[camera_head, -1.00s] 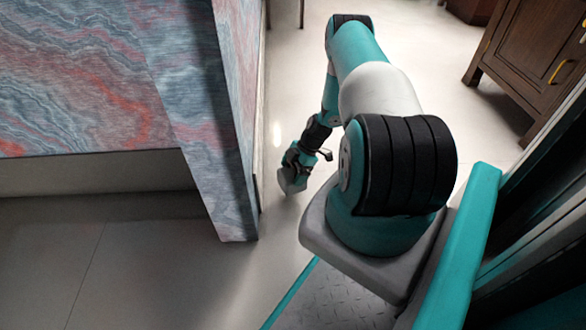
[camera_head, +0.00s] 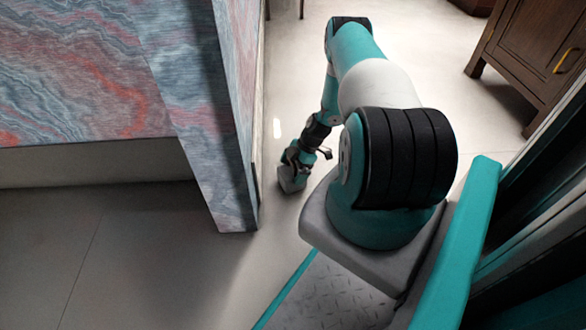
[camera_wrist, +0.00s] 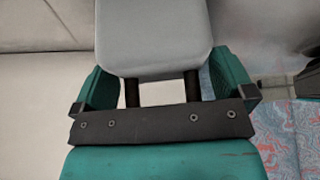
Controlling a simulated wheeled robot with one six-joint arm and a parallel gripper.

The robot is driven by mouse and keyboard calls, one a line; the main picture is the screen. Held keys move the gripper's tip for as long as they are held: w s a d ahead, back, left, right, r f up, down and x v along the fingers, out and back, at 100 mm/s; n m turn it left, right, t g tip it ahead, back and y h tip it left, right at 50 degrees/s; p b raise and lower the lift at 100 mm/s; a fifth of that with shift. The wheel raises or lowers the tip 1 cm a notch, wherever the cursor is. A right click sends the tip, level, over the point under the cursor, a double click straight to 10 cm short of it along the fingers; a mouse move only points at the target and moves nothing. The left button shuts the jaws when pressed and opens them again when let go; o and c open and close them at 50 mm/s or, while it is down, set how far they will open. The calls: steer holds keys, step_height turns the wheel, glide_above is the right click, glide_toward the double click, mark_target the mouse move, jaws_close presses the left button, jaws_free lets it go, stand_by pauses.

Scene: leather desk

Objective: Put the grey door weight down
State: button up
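The grey door weight (camera_wrist: 155,35) is a smooth grey block with rounded corners at the top middle of the wrist view. My gripper (camera_wrist: 156,62) has a teal finger on each side of it, and both fingers meet its edges. In the head view, my gripper (camera_head: 300,162) is low at the end of my arm, with the weight (camera_head: 291,181) below it, close to the pale floor. I cannot tell whether the weight touches the floor. Part of it is hidden by my gripper.
A marbled blue, grey and red panel (camera_head: 200,110) with a sharp lower corner stands left of my gripper. A dark wooden cabinet (camera_head: 530,60) stands at the upper right. Pale floor (camera_head: 290,60) is clear beyond my gripper.

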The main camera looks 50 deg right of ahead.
steer(key=shift+r, duration=0.35)
steer(key=p+v, duration=0.6)
steer(key=v, duration=0.5)
steer(key=shift+d+r+p, duration=0.2)
steer(key=shift+r+p, duration=0.05)
steer(key=shift+p, duration=0.1)
